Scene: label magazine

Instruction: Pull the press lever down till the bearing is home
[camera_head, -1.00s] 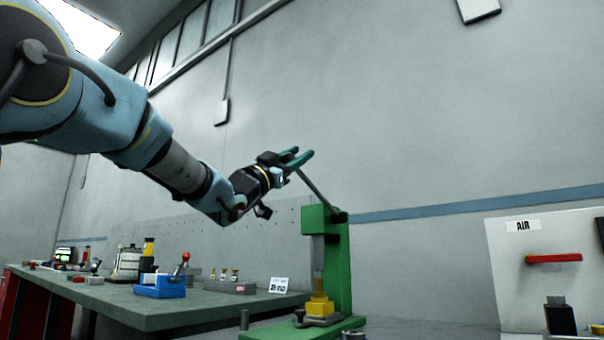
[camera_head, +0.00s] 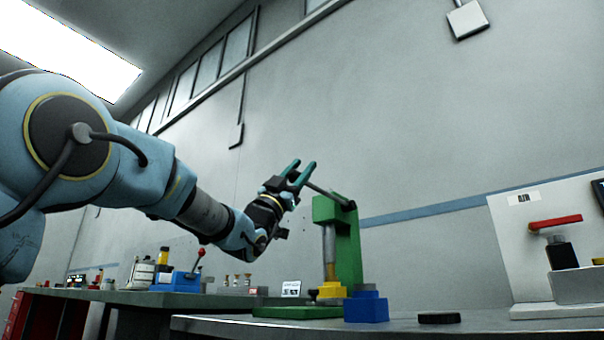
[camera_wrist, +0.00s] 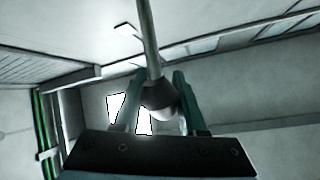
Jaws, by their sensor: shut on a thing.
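The green press (camera_head: 349,245) stands on the near bench. Its lever (camera_head: 330,195) slopes up to the left from the pivot at the top of the press. My gripper (camera_head: 300,173) is shut on the lever near its upper end. In the wrist view, the lever's dark round knob (camera_wrist: 160,98) sits between my fingers (camera_wrist: 157,95), with the rod running up away from it. The grey ram (camera_head: 329,243) points down at a yellow part (camera_head: 331,290) on the press base. I cannot make out the bearing or how far it is seated.
A blue block (camera_head: 366,308) with a dark top and a black disc (camera_head: 438,318) are on the near bench. A white panel with a red handle (camera_head: 555,222) stands at the right. A bench (camera_head: 130,297) with small tools is behind left.

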